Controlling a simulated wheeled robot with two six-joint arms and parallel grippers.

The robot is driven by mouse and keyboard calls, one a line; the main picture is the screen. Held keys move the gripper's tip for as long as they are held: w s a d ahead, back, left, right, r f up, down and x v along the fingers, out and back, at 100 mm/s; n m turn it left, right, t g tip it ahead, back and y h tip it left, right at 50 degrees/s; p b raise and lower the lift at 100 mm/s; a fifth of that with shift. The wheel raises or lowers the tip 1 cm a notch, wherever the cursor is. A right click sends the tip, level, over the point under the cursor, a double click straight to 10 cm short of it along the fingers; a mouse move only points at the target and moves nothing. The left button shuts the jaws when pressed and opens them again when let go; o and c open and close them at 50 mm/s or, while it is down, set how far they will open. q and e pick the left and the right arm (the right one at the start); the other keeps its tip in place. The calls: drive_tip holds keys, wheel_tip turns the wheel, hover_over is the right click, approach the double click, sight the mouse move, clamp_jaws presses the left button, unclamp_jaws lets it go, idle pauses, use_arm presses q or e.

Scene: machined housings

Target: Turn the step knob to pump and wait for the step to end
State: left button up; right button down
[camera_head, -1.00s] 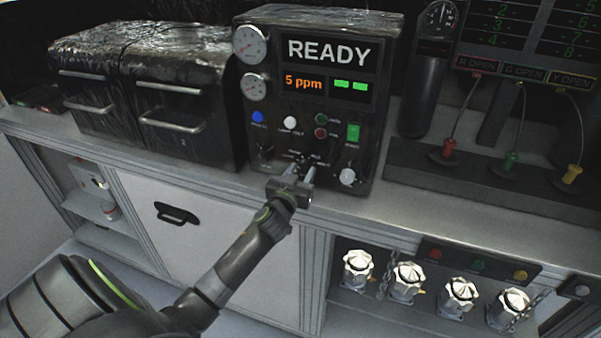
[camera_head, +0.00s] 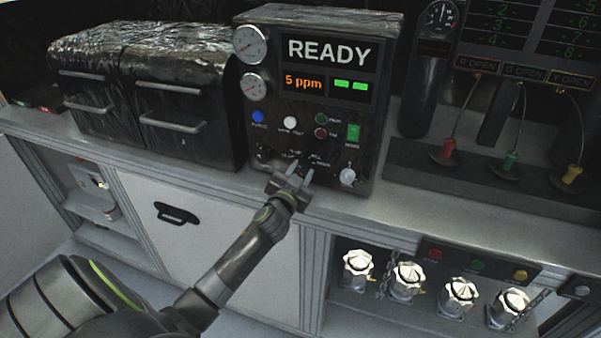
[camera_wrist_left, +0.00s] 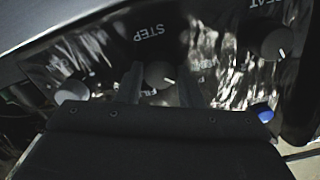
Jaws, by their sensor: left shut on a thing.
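The control box (camera_head: 265,135) stands on the bench, its display (camera_head: 328,66) reading READY, with 5 ppm and two green bars below. My left gripper (camera_head: 301,170) is at the low middle of its front panel. In the left wrist view, the gripper (camera_wrist_left: 159,84) has a finger on each side of the dark round step knob (camera_wrist_left: 159,74) and is shut on it. The upside-down label STEP (camera_wrist_left: 152,32) is above it. A white pointer line shows on the knob; which label it meets I cannot tell. My right gripper is out of view.
Dark ovens (camera_head: 185,120) stand left. Colored plugs (camera_head: 449,150) stand right. Silver valve knobs (camera_head: 408,276) sit below the bench.

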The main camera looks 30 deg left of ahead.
use_arm(q)
drive_tip(key=shift+m+p, duration=0.3)
drive_tip(key=shift+m, duration=1.8)
drive_tip(key=o, duration=1)
drive_tip(key=shift+c, duration=0.2)
drive_tip(key=b+v, duration=0.3)
drive_tip(key=v, duration=1.4)
drive_tip(key=shift+s+d+b, duration=0.15)
drive_tip(key=shift+d+b, duration=0.05)
drive_tip(key=shift+b, duration=0.15)
